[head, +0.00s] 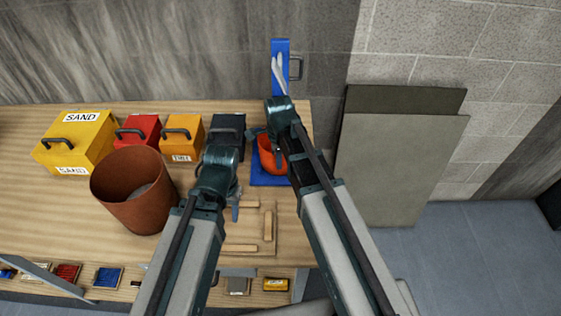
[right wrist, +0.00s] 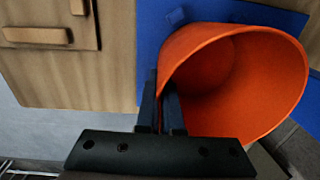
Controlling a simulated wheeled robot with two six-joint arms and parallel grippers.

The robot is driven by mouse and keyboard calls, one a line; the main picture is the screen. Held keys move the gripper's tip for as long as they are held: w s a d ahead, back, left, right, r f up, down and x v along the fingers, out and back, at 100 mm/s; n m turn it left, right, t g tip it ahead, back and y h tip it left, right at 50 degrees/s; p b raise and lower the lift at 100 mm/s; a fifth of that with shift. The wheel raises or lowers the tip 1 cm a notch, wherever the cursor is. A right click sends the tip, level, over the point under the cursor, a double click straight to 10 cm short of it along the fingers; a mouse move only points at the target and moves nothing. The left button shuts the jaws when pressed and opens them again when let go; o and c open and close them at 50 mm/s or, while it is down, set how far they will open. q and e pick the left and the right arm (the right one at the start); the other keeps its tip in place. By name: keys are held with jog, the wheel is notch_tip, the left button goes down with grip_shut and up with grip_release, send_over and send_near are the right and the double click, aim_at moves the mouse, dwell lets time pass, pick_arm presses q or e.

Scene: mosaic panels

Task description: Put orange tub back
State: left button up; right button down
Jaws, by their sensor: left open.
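The orange tub (head: 266,155) is at the right end of the workbench, over a blue mat (head: 262,180), partly hidden by my right arm. In the right wrist view its open mouth faces the camera, and the tub (right wrist: 255,75) looks empty. My right gripper (head: 279,150) is at its rim. In the right wrist view the two fingers of this gripper (right wrist: 160,112) are close together with the tub's wall between them. I cannot tell whether the tub touches the mat. My left gripper (head: 235,208) is open and empty, left of the mat, above the bench.
A brown bucket (head: 130,205) stands left of my left arm. Yellow (head: 75,140), red (head: 140,130), orange (head: 182,135) and dark (head: 226,128) boxes line the bench back. A wooden frame (head: 268,225) lies near the front. A blue wall holder (head: 281,50) is above.

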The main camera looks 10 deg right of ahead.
jog(key=c, duration=1.1)
grip_release()
pick_arm(q)
jog(key=shift+r, duration=0.1)
pick_arm(e)
jog(key=shift+r, duration=0.1)
notch_tip(320, 180, up, 12)
jog(key=p, duration=1.2)
pick_arm(q)
notch_tip(320, 180, up, 12)
pick_arm(e)
jog(key=s+a+n, duration=0.2)
jog(key=s+n, duration=0.3)
jog(key=n, duration=0.3)
jog(key=s+a+n, duration=0.2)
jog(key=s+n, duration=0.3)
jog(key=n, duration=0.3)
jog(key=s+a+n+h, duration=0.1)
jog(key=s+n, duration=0.4)
jog(key=n, duration=0.2)
jog(key=shift+s+a+n+g, duration=0.4)
pick_arm(q)
jog(key=shift+d, duration=0.1)
